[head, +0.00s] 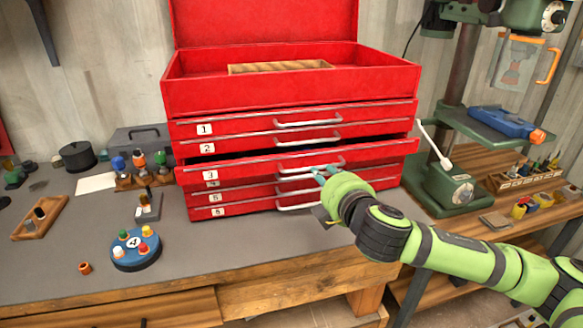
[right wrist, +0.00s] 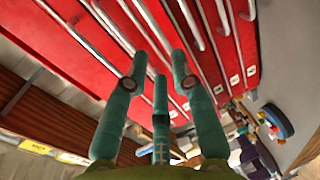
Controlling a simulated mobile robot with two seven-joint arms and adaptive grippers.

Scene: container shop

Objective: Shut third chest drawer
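The red tool chest (head: 290,92) stands on the workbench with its lid up. Its drawers carry number labels. The third drawer (head: 245,174), labelled 3, sticks out past the drawers around it, with a dark gap above its front edge. My right gripper (head: 325,174) is in front of the chest, its fingertips close to the third drawer's handle (head: 292,169); contact cannot be told. In the right wrist view the teal fingers (right wrist: 158,72) are spread and empty, pointing at the red drawer fronts and metal handles. My left gripper is out of view.
A blue round holder (head: 135,250) with coloured pegs, a wooden tray (head: 40,216) and a small orange-brown cup (head: 85,267) are on the bench at left. A green drill press (head: 440,186) stands right of the chest. Bench in front of the chest is mostly clear.

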